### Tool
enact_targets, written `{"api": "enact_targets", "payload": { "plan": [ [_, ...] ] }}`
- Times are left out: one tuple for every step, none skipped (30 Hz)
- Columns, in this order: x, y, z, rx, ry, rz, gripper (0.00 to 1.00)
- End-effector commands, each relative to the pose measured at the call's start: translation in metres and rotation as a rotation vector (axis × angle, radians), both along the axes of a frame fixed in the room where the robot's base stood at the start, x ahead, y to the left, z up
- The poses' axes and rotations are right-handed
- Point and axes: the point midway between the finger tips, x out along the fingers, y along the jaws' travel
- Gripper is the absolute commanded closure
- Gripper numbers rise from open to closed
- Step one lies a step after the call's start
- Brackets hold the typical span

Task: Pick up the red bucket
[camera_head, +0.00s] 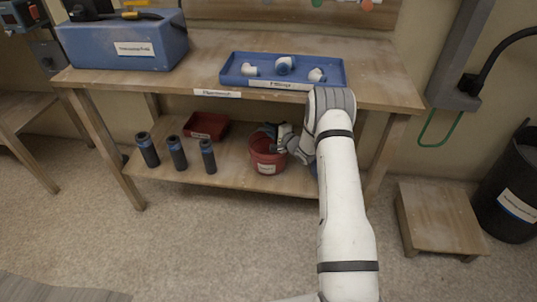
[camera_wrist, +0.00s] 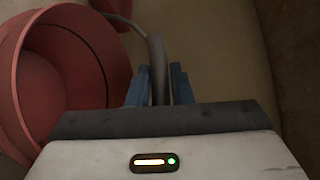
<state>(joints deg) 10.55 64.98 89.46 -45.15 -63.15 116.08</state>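The red bucket (camera_head: 267,157) stands upright on the lower shelf of the workbench, a white label on its front. In the wrist view the bucket (camera_wrist: 88,55) fills the left side, its open mouth showing. Its grey handle (camera_wrist: 156,60) rises in an arc and runs down between the two blue fingers of my gripper (camera_wrist: 160,84). The fingers are close together, with the handle filling nearly all the space between them, so my gripper looks shut on it. In the head view my gripper (camera_head: 281,146) is at the bucket's upper right, partly hidden by my wrist.
The workbench top (camera_head: 205,75) lies above the shelf and holds a blue tray (camera_head: 237,80) of white fittings and a blue case (camera_head: 125,45). A red bin (camera_head: 207,125) and dark cylinders (camera_head: 178,153) share the shelf. A wooden step (camera_head: 440,215) stands right.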

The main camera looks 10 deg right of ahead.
Motion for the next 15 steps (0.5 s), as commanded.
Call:
{"api": "enact_targets", "payload": {
  "plan": [
    [-0.0001, 0.0002, 0.0001, 0.0, 0.0, 0.0, 0.85],
    [-0.0001, 0.0002, 0.0, 0.0, 0.0, 0.0, 0.87],
    [0.0, 0.0002, 0.0, 0.0, 0.0, 0.0, 0.9],
    [-0.0001, 0.0003, 0.0, 0.0, 0.0, 0.0, 0.93],
    [-0.0001, 0.0003, 0.0, 0.0, 0.0, 0.0, 0.95],
    [-0.0001, 0.0004, -0.0001, 0.0, 0.0, 0.0, 0.99],
    [-0.0001, 0.0004, -0.0001, 0.0, 0.0, 0.001, 1.0],
    [-0.0001, 0.0004, -0.0001, 0.0, 0.0, 0.001, 1.0],
    [-0.0002, 0.0005, -0.0001, 0.0, 0.0, 0.001, 1.0],
    [-0.0001, 0.0005, -0.0002, 0.0, 0.0, 0.001, 1.0],
    [-0.0001, 0.0005, -0.0002, 0.0, 0.0, 0.001, 1.0],
    [-0.0002, 0.0006, -0.0002, 0.0, 0.001, 0.001, 1.0],
    [-0.0002, 0.0006, -0.0002, 0.0, 0.001, 0.001, 1.0],
    [0.0001, 0.0006, 0.0004, 0.001, -0.001, 0.001, 1.0],
    [0.0, 0.0007, 0.0004, 0.001, -0.001, 0.001, 1.0]
  ]
}}
